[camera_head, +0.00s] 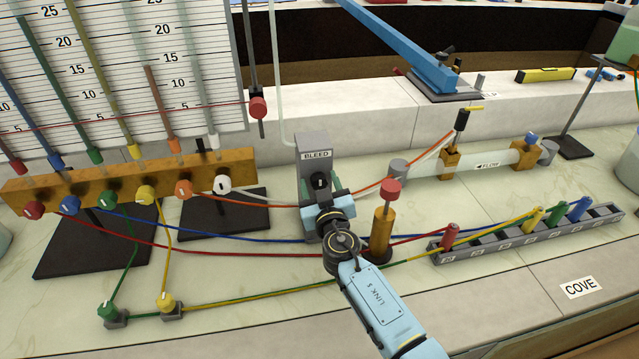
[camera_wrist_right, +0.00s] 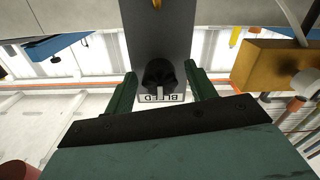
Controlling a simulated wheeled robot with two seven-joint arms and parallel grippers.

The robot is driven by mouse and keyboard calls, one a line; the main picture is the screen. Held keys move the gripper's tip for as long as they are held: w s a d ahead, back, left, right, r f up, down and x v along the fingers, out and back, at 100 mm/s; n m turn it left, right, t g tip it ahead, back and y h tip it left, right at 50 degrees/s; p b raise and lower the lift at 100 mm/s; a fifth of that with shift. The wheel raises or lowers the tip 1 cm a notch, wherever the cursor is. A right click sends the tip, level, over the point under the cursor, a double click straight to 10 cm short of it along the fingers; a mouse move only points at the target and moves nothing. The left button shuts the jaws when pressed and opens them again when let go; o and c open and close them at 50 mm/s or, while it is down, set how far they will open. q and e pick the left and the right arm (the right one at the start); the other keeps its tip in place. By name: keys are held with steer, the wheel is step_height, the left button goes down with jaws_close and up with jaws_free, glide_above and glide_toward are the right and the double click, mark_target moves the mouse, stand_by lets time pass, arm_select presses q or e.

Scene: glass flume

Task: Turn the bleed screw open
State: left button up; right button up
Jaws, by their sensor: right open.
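The bleed screw (camera_head: 320,182) is a black knob with a pale mark on the front of a grey upright block (camera_head: 314,146) labelled BLEED. In the right wrist view the screw (camera_wrist_right: 159,75) shows at the centre, with the label upside down just below it. My right gripper (camera_head: 324,193) is open in front of the block. In the wrist view its two green fingers stand on either side of the screw, with a visible gap on each side, so it is not gripped. My left gripper is not in view.
A yellow manifold (camera_head: 240,166) with coloured valves stands left. A red-capped yellow post (camera_head: 382,225) stands close to the right of my gripper. A flow tube (camera_head: 484,164) and a grey slotted rack (camera_head: 480,242) are further right. Coloured hoses cross the bench around the block.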

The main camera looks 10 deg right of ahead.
steer(key=shift+w, duration=0.25)
steer(key=c, duration=1)
